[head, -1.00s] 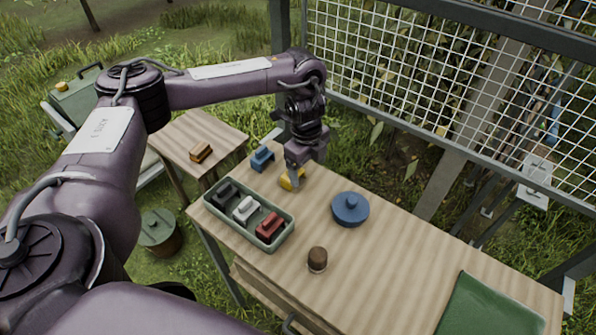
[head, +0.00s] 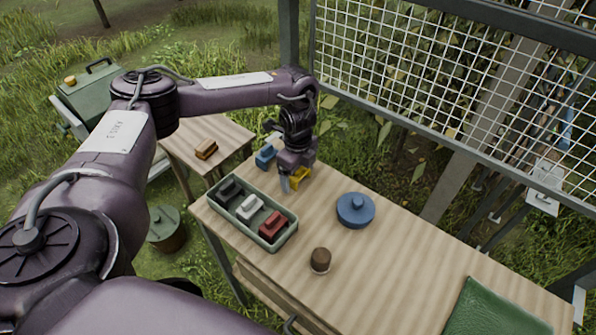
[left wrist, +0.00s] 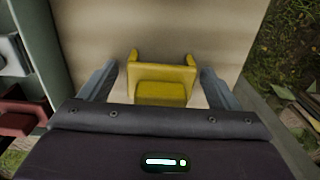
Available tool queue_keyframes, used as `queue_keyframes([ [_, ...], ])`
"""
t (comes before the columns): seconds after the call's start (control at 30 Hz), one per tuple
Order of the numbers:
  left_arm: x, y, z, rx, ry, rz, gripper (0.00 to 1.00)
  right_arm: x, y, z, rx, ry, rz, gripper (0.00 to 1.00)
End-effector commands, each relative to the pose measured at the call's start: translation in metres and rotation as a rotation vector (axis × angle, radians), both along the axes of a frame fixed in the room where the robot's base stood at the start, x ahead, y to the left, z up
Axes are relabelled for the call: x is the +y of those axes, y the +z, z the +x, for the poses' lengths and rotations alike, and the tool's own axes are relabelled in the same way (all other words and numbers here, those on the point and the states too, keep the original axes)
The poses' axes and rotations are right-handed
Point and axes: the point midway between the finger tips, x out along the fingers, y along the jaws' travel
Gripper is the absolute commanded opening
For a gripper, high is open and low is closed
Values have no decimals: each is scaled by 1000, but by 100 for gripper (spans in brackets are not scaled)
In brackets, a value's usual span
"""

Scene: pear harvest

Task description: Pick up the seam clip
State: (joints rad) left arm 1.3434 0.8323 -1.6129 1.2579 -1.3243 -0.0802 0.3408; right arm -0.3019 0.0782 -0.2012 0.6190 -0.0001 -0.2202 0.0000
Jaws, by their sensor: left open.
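A yellow clip-like block (head: 301,177) lies on the wooden table near its far left end; I take it as the seam clip, though similar blocks in other colours are near. My left gripper (head: 291,183) points down over it and partly hides it. In the left wrist view the yellow block (left wrist: 162,82) sits between the two grey fingers of my left gripper (left wrist: 158,85), with a gap on each side. The fingers are open and hold nothing. My right gripper is out of view.
A green tray (head: 240,232) with black, white and red blocks stands left of the gripper. A blue block (head: 265,156) lies close behind. A blue lidded pot (head: 355,212) and a brown knob-like object (head: 320,261) stand to the right. A wire mesh panel (head: 420,70) rises behind the table.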

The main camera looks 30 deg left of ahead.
Motion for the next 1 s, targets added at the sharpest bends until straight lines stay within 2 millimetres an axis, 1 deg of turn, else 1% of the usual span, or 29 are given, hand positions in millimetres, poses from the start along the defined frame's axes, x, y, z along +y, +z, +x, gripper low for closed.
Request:
queue_keyframes([
  [0.1, 0, 0, 0, 0, 0, 0, 82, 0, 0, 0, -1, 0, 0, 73],
  [0.4, 0, 0, 0, -1, 0, 0, 43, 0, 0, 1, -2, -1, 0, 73],
  [0.47, 0, 0, 0, -1, 0, 0, 36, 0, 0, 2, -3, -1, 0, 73],
  [0.77, 0, 3, 1, -2, 1, 0, 36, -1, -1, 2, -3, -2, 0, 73],
  [0.87, 0, 9, 1, -3, 1, -1, 36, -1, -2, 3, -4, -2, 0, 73],
  [0.97, 0, 21, 1, -4, 1, -1, 36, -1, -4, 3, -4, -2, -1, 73],
  [1.0, 0, 27, 1, -5, 2, -1, 36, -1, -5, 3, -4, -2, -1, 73],
])
